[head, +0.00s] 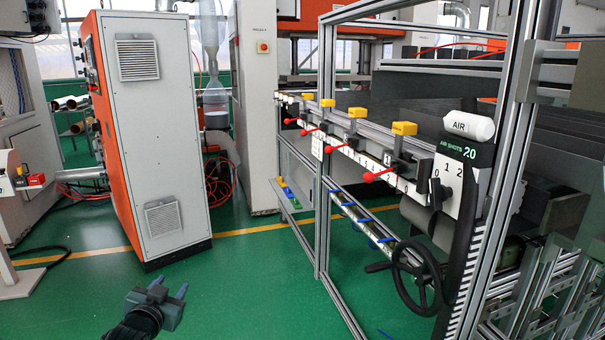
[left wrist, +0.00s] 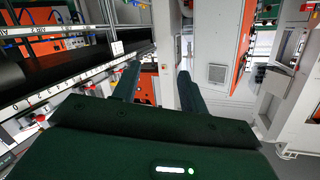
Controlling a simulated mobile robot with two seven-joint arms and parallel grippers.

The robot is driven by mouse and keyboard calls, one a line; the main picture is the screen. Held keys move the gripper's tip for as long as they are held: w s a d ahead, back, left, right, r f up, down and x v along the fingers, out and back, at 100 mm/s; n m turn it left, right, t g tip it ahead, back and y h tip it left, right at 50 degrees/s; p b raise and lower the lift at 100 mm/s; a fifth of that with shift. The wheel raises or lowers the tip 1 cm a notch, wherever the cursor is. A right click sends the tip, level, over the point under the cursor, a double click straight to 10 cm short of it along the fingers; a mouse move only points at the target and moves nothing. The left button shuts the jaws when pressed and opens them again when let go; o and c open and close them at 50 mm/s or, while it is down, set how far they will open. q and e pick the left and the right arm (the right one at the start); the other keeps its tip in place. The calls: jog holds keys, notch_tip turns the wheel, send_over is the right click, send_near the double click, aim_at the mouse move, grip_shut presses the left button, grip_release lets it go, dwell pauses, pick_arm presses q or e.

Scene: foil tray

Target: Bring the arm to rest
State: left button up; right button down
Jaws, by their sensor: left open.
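My left gripper (head: 169,288) shows at the bottom of the head view, left of the middle, over the green floor. It is open, with its two dark fingers apart and nothing between them. The left wrist view shows the same gripper (left wrist: 155,82) with its fingers spread and empty. Most of the left arm is out of the picture below. My right gripper is in neither view.
An orange and grey cabinet (head: 150,140) stands beyond the gripper. A machine frame (head: 325,150) with red levers, a black handwheel (head: 415,275) and a white "AIR" label (head: 468,125) fills the right side. The green floor (head: 250,290) between them is clear.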

pick_arm(q)
jog(key=s+d+f+g+h, duration=0.2)
jog(key=s+d+f, duration=0.6)
jog(key=s+f, duration=0.4)
jog(key=s+d+f+g, duration=0.1)
jog(key=s+d, duration=0.3)
jog(key=s, duration=0.6)
jog(key=s+d+f+g+h, duration=0.1)
jog(key=s+d+f+g, duration=0.1)
jog(key=s, duration=0.9)
jog(key=shift+s+d+f+h, duration=0.25)
jog(key=shift+d+f, duration=0.3)
jog(key=shift+d, duration=0.35)
